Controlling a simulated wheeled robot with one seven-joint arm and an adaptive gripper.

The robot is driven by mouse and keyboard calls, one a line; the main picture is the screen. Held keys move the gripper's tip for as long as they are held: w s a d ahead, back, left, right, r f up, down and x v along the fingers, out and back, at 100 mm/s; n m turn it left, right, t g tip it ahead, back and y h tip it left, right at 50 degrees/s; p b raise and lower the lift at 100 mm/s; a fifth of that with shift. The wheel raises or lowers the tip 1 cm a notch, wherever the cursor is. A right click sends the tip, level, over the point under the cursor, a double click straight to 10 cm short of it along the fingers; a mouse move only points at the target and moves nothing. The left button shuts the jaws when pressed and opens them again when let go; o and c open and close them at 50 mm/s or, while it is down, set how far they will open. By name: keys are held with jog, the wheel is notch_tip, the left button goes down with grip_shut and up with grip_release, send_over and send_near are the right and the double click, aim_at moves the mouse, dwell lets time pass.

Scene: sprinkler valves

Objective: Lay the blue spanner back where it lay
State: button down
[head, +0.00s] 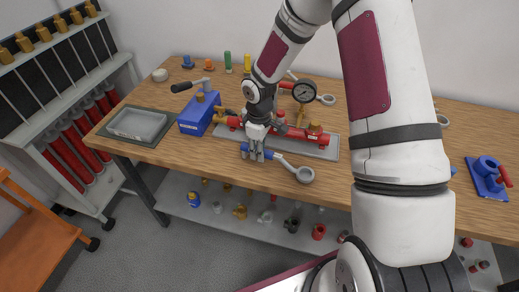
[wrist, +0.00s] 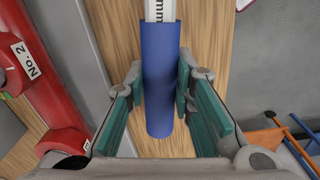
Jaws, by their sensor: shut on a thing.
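The blue spanner has a blue handle, a metal shank and a ring end (head: 304,174). Its handle (wrist: 162,75) runs between the two teal finger pads in the wrist view. My gripper (head: 254,156) is shut on this handle, pointing down near the front edge of the wooden bench (head: 185,155). The ring end points right and slightly toward the front in the head view. Bare wood shows beneath the handle. I cannot tell whether the spanner touches the bench or hangs just above it.
A red pipe assembly with a gauge (head: 304,92) lies on a grey plate just behind the gripper. Another ring-ended tool (head: 327,99) lies behind. A blue-and-red valve (head: 487,177) sits far right. Bench front right of the spanner looks clear.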

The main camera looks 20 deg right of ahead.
jog(key=shift+f, duration=0.4)
jog(key=c, duration=1.3)
grip_release()
jog(key=s+r+m+t+h, duration=0.1)
jog(key=s+r, duration=0.1)
jog(key=r, duration=0.9)
jog(key=s+r+m, duration=0.1)
jog(key=s+r, duration=0.1)
jog(key=r, duration=0.9)
jog(key=s+r+m+t, duration=0.2)
jog(key=s+r+m, duration=0.1)
jog(key=s+r, duration=0.4)
jog(key=s+a+r+m+t+y, duration=0.1)
jog(key=s+r+m, duration=0.3)
jog(key=s, duration=1)
notch_tip(320, 180, up, 4)
jog(key=shift+f+t, duration=0.2)
jog(key=shift+t, duration=0.7)
